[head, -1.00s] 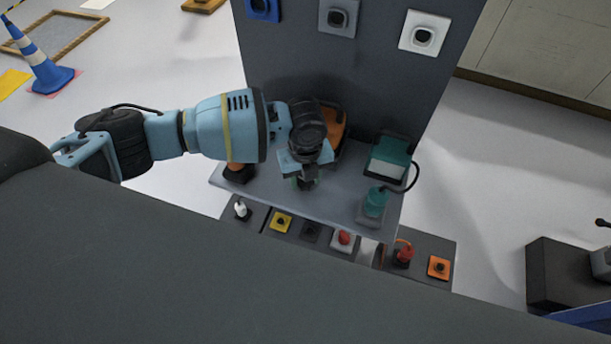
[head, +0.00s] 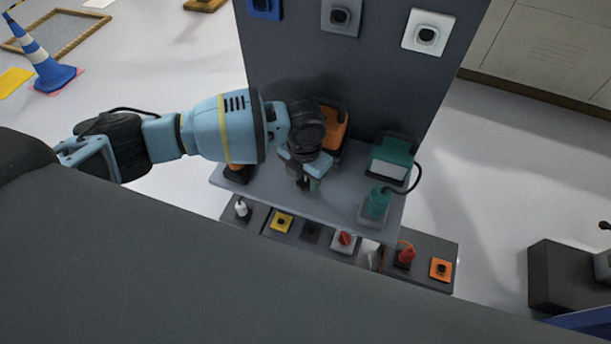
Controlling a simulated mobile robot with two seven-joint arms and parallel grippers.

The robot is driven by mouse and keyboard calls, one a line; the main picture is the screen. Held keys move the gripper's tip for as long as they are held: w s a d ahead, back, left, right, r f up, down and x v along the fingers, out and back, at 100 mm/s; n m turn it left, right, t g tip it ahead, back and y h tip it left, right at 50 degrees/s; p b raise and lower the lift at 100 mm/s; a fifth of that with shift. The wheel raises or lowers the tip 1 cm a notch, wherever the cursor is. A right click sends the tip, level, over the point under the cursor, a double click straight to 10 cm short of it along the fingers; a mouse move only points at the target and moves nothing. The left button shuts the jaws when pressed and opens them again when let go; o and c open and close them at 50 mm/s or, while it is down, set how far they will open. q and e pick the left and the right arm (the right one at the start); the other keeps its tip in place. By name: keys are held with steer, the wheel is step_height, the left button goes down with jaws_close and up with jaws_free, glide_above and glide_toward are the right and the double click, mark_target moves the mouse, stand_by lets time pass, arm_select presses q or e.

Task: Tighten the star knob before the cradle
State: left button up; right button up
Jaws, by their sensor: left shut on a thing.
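My left gripper (head: 306,181) comes in from the left and points down at the grey shelf (head: 340,200). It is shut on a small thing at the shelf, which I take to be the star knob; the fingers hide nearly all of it. Just behind the gripper stands an orange piece (head: 334,128), probably at the cradle, partly hidden by my wrist. My right gripper is not in view.
A teal box (head: 391,160) with a cable to a teal plug (head: 377,202) stands to the right. Below the shelf's front edge, a row holds a white switch (head: 241,208), a yellow one (head: 281,222) and red knobs (head: 405,255). A dark panel rises behind.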

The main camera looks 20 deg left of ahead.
mark_target(304, 181)
arm_select(q)
steer(key=shift+m, duration=1.9)
steer(key=o, duration=1)
steer(key=shift+a, duration=0.1)
steer(key=shift+r, duration=0.1)
step_height(304, 181, up, 8)
steer(key=shift+f, duration=0.15)
